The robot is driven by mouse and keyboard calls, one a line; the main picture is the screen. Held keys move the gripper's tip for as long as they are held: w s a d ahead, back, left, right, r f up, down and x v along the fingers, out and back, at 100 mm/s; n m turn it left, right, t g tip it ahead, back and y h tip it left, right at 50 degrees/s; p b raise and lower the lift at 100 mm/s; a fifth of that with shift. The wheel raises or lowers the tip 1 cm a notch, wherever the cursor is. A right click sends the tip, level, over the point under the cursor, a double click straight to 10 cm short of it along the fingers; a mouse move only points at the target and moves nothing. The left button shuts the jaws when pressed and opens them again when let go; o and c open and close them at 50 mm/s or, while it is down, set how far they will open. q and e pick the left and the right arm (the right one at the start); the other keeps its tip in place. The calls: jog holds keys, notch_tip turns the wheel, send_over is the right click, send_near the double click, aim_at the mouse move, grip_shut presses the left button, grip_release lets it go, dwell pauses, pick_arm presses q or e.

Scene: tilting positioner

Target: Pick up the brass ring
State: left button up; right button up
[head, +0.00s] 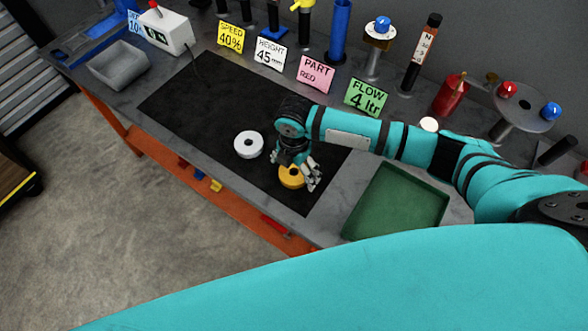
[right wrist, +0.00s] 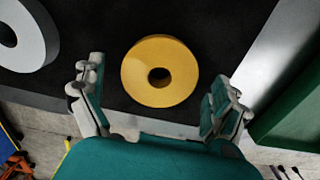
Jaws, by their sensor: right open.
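The brass ring (head: 291,180) is a yellow ring with a small centre hole, lying flat on the black mat near its front edge. In the right wrist view the ring (right wrist: 160,56) lies beyond and between my open fingers, and nothing touches it there. My right gripper (head: 300,172) is over the ring in the head view and partly covers it. In the right wrist view the right gripper (right wrist: 158,108) is open and empty, a finger to each side. My left gripper is not in view.
A white ring (head: 249,133) lies left of the brass ring on the black mat (head: 195,100); it also shows in the right wrist view (right wrist: 38,55). A green tray (head: 398,203) stands to the right. Cards and bottles line the back.

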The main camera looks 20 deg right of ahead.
jog(key=shift+f, duration=0.2)
jog(key=shift+w+r, duration=0.1)
jog(key=c, duration=1.7)
